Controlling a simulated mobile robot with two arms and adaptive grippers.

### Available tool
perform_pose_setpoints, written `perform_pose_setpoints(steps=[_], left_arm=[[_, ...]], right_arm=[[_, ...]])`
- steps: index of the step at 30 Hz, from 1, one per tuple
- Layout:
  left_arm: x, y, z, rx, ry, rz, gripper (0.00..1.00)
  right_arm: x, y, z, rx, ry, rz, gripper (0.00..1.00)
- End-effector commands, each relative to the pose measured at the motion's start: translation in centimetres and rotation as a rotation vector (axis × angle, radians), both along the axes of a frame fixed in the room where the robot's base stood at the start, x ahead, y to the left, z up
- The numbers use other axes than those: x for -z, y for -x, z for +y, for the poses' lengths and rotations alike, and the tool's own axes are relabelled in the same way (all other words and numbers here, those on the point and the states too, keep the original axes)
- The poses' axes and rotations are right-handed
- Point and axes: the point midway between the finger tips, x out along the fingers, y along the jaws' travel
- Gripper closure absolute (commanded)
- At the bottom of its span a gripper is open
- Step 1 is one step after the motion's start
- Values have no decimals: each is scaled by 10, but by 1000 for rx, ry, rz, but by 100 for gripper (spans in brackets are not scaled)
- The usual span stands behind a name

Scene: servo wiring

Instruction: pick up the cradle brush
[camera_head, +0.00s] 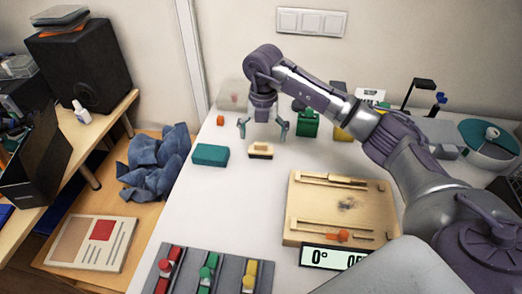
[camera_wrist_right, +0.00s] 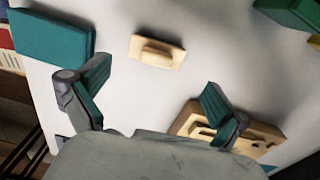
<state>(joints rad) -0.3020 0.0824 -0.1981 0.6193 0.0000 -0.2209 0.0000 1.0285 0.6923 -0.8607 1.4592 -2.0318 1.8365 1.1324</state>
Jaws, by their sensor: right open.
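The cradle brush (camera_head: 260,151) looks like a small pale wooden block with a raised grip on top and a dark lower edge. It lies on the white table, and it also shows in the right wrist view (camera_wrist_right: 157,54). My right gripper (camera_head: 263,127) is open and empty above the table, a little behind the brush in the head view. In the right wrist view its two teal-padded fingers (camera_wrist_right: 155,80) are spread wide, with the brush beyond them, apart from both. My left gripper is not in view.
A teal box (camera_head: 210,155) lies just left of the brush. A wooden board (camera_head: 296,226) with slots lies to the front right. A green block (camera_head: 308,123) stands to the right behind. A grey rack (camera_head: 229,277) with coloured clips lies at the front.

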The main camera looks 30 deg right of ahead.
Motion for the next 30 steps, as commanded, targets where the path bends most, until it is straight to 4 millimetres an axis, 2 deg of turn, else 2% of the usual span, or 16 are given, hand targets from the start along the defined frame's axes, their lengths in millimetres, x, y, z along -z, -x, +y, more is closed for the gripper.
perform_pose_setpoints(steps=[10, 20, 30], left_arm=[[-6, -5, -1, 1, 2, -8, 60], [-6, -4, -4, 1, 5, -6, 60], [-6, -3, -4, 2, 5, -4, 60]], right_arm=[[45, -8, 2, 0, 0, 2, 0], [52, -8, 2, 0, 0, -1, 2], [51, -8, 2, 0, 0, -1, 58]])
